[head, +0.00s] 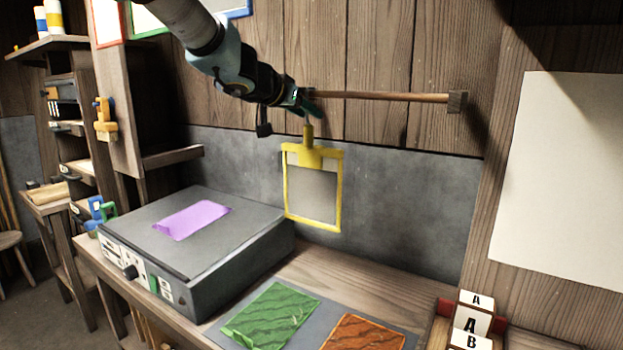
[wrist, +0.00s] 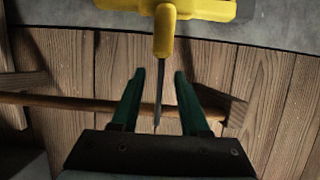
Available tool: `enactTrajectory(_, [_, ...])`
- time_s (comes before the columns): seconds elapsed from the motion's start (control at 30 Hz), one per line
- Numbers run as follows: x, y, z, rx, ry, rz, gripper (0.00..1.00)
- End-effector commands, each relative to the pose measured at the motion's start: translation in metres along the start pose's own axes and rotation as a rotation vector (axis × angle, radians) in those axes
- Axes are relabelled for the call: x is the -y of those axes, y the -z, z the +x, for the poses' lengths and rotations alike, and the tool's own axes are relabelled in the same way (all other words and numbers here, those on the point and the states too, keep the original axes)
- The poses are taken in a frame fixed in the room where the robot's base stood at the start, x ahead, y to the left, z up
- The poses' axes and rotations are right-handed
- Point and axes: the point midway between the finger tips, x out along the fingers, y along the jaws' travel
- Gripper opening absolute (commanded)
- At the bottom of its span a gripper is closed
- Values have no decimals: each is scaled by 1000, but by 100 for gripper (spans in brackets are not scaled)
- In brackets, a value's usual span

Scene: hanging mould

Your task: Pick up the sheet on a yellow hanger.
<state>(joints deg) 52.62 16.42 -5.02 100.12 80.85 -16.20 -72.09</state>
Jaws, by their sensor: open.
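The yellow hanger (head: 307,155) hangs at the left end of the wooden rod, with a short upright handle on top. A greyish sheet (head: 313,192) edged in yellow hangs below it in front of the grey wall panel. My gripper (head: 310,106) is just above the handle, near the rod. In the wrist view, the green fingers of my gripper (wrist: 160,74) are apart, and the hanger's yellow handle (wrist: 164,32) lies just beyond their tips. A thin metal hook (wrist: 160,92) runs back between them. I cannot tell whether they touch it.
The wooden rod (head: 385,97) sticks out along the plank wall and also shows in the wrist view (wrist: 60,102). Below left stands a grey box machine (head: 130,215) with a purple sheet (head: 192,220) on top. Green (head: 270,315) and orange (head: 365,334) sheets lie on the bench.

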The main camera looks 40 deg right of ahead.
Motion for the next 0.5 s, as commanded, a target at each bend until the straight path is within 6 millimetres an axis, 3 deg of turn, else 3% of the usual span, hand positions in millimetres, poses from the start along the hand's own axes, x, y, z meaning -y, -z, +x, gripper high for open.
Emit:
enactTrajectory(0.2, [-2,-2,33,2,0,-1,45])
enactTrajectory(0.5, [-1,-2,39,1,1,-1,45])
